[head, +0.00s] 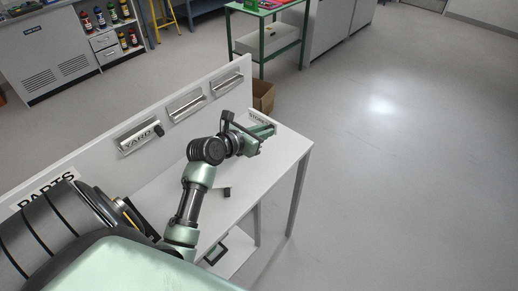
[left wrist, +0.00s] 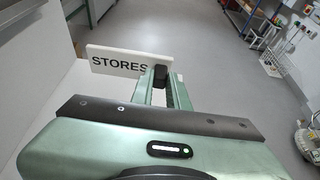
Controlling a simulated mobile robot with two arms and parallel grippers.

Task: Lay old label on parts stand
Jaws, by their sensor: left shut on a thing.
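A white label plate reading STORES (left wrist: 118,62) stands upright at my left gripper's fingertips in the left wrist view. It also shows partly in the head view (head: 259,117), behind the fingers. My left gripper (left wrist: 160,78) is shut on the label's black knob (left wrist: 160,71). In the head view the gripper (head: 263,131) is over the far right end of the white parts stand (head: 281,150). I cannot tell whether the label touches the top. The stand's PARTS sign (head: 47,189) is at the left. My right gripper is not in view.
The stand's back panel has several metal holders; the nearest carries a YARD label (head: 138,139) with a black knob. A small black block (head: 226,192) is on the stand top. A cardboard box (head: 263,95) and green-framed table (head: 265,48) are behind. Floor at right is clear.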

